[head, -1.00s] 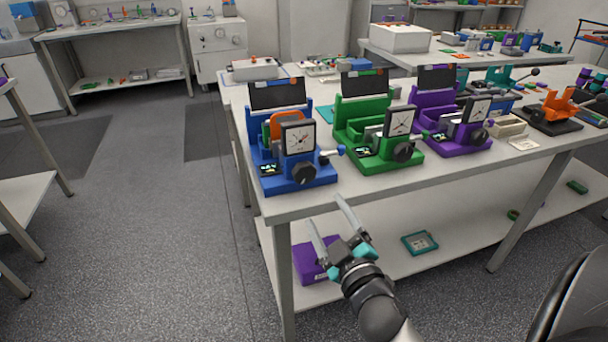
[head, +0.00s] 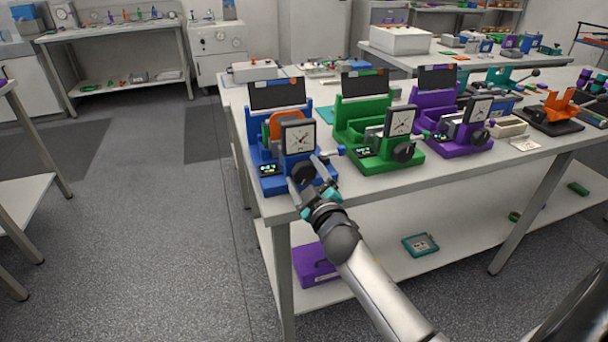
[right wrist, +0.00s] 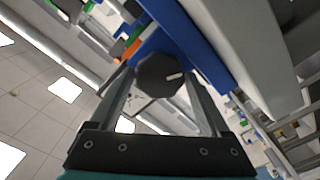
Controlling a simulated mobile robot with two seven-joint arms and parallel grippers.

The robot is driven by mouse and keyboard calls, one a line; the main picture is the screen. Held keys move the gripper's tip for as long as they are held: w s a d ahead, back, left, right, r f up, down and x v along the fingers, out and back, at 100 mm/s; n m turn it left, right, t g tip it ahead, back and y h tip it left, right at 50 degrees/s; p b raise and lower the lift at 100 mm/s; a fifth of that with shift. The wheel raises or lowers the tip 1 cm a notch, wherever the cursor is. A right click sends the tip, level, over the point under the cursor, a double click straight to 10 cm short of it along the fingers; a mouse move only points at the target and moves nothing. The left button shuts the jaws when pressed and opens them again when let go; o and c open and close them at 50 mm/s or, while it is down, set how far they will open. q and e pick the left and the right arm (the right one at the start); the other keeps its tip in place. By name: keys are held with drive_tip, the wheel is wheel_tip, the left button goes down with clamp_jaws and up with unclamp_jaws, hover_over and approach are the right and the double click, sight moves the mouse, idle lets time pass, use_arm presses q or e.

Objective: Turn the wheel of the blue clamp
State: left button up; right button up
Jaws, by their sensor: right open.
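The blue clamp (head: 268,158) stands on the near left corner of the table, with a square dial and an orange piece in it. Its black wheel (head: 302,173) is on the front, below the dial. My right gripper (head: 309,172) is open in front of the wheel. In the right wrist view, the black wheel (right wrist: 160,75) with a pale mark sits between the tips of the open fingers of my right gripper (right wrist: 162,88). I cannot tell whether the fingers touch it. My left gripper is not in view.
A green clamp (head: 350,137) and a purple clamp (head: 459,138) stand to the right on the same table (head: 400,183). A handle with a blue knob (head: 340,150) sticks out at the blue clamp's right. A purple box (head: 316,262) lies on the lower shelf.

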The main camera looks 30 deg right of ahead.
drive_tip(key=shift+w, duration=0.2)
drive_tip(key=c, duration=1.1)
drive_tip(key=shift+m+p, duration=0.55)
drive_tip(key=shift+m, duration=0.65)
drive_tip(key=o, duration=1.1)
drive_tip(key=shift+s, duration=0.15)
drive_tip(key=p+v, duration=0.1)
drive_tip(key=v, duration=1.4)
drive_tip(key=shift+p, duration=0.35)
drive_tip(key=shift+r, duration=0.1)
